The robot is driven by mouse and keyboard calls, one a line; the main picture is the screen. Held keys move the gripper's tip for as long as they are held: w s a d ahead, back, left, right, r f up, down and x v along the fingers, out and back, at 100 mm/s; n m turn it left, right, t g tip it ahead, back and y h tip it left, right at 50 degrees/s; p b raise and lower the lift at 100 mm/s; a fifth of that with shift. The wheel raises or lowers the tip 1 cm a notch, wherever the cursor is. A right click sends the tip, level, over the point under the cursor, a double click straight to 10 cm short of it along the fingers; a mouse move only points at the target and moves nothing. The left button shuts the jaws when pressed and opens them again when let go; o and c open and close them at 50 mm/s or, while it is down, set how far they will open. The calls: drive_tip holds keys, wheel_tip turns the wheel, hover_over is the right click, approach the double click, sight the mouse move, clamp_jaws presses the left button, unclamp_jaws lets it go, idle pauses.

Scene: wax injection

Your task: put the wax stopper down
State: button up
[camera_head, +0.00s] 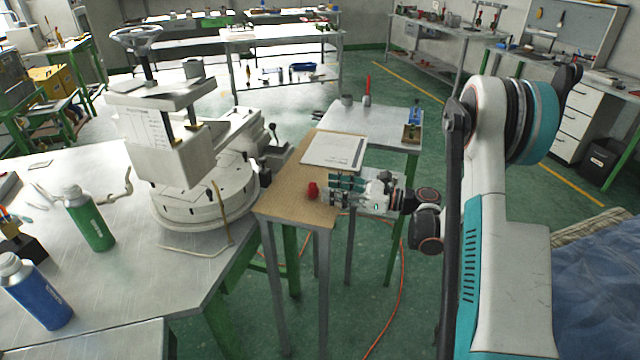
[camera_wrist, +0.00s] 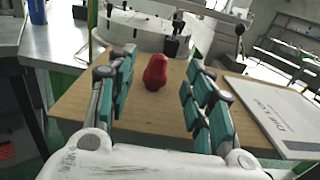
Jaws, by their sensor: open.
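The red wax stopper (camera_wrist: 155,73) stands on the wooden top (camera_wrist: 147,115) of a small table. It lies ahead of and between the open fingers of my gripper (camera_wrist: 158,85) in the wrist view, with a gap to each finger. In the head view the stopper (camera_head: 312,190) shows as a small red thing just left of my gripper (camera_head: 334,190), whose teal fingers are apart. The gripper is level and low over the table top, pointing left. Nothing is held between the fingers.
A white notebook (camera_head: 334,151) lies on the wooden top behind the gripper. The wax injection machine (camera_head: 190,165) stands to the left on a metal table. A green bottle (camera_head: 89,219) and a blue bottle (camera_head: 36,292) stand farther left. The front of the wooden top is bare.

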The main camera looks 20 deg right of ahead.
drive_tip(key=p+v, duration=0.1)
drive_tip(key=v, duration=0.5)
drive_tip(key=shift+s+d, duration=0.25)
